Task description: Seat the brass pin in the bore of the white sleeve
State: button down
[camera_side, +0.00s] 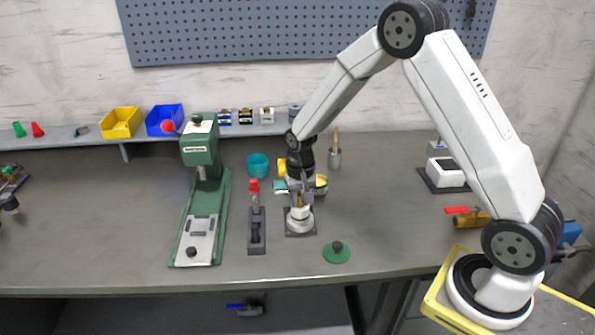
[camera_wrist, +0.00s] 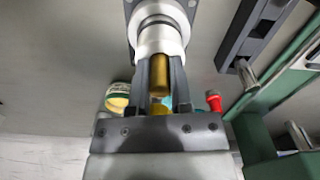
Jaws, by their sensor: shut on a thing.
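The white sleeve (camera_side: 299,222) stands upright on a small dark square plate near the middle of the bench; it also shows at the top of the wrist view (camera_wrist: 172,39). My gripper (camera_side: 301,198) points down directly over the sleeve. In the wrist view its two dark fingers (camera_wrist: 161,64) are shut on the brass pin (camera_wrist: 160,76). The far end of the pin meets the mouth of the sleeve, in line with it as far as I can see. The bore is hidden, so I cannot tell how deep the pin is.
A green press (camera_side: 201,150) and a dark fixture with a red-topped part (camera_side: 254,187) stand to the left. A green disc with a dark knob (camera_side: 337,253) lies at front right. A teal cup (camera_side: 258,165) is behind.

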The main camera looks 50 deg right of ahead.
aim_at(300, 195)
jog(key=shift+s+f, duration=0.3)
jog(key=shift+f, duration=0.45)
jog(key=c, duration=0.5)
grip_release()
jog(key=shift+c, duration=0.2)
jog(key=shift+r, duration=0.15)
notch_tip(300, 195, up, 13)
jog(key=shift+w, duration=0.2)
jog(key=s+a+f+n+t, duration=0.1)
jog(key=s+a+n, duration=0.1)
jog(key=s, duration=0.6)
jog(key=s+a+f+n+t, duration=0.1)
jog(key=s+a+f+n, duration=0.1)
jog(key=s, duration=0.6)
jog(key=a+n, duration=0.1)
jog(key=n, duration=0.1)
jog(key=shift+a+n, duration=0.35)
jog(key=shift+n, duration=0.05)
